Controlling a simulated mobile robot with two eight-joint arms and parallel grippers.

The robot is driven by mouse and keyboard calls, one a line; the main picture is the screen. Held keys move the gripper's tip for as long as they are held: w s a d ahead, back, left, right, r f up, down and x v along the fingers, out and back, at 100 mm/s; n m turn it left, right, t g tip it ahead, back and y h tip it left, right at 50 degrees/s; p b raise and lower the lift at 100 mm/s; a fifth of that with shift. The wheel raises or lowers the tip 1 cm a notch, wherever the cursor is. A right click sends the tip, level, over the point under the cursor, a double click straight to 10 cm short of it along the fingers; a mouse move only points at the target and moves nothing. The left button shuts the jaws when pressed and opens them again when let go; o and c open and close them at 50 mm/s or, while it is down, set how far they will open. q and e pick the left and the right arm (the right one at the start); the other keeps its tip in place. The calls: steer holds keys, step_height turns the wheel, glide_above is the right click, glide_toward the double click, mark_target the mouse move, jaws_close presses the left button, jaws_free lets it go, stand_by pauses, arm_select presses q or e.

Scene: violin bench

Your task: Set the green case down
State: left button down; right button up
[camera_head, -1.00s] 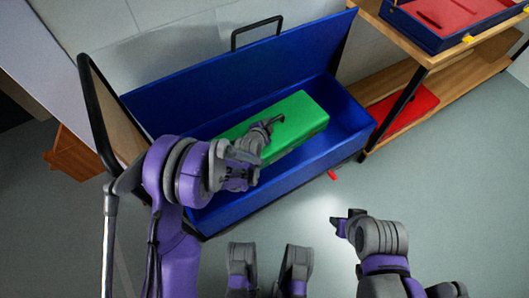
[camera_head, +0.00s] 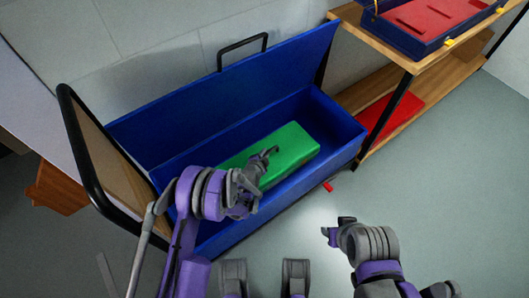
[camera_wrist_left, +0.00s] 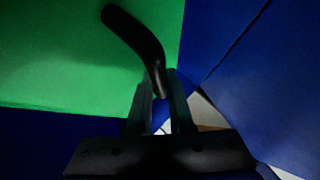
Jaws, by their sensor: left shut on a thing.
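The green case (camera_head: 290,149) is a long box inside the open blue trunk (camera_head: 345,131). It sits low between the trunk's walls; whether its underside touches the floor is hidden. My left gripper (camera_head: 256,174) is over the case's near left part, shut on its dark handle (camera_wrist_left: 137,38). In the left wrist view, the fingers (camera_wrist_left: 160,105) close around the lower end of this curved handle, with the green case (camera_wrist_left: 60,55) behind. My left arm hides the case's left end. My right gripper (camera_head: 337,229) is empty over the floor right of the trunk; its jaw opening is unclear.
The trunk's lid stands open against the wall, with a black handle (camera_head: 242,48) on top. A wooden shelf (camera_head: 352,15) at right holds a blue-and-red case (camera_head: 432,42); a red item (camera_head: 393,108) lies below. A small red piece (camera_head: 328,187) shows by the trunk. The right floor is clear.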

arm_select(q)
steer(key=shift+f+b, duration=0.45)
steer(key=shift+f, duration=1.3)
steer(key=c, duration=0.8)
jaws_free()
steer(key=shift+f, duration=0.1)
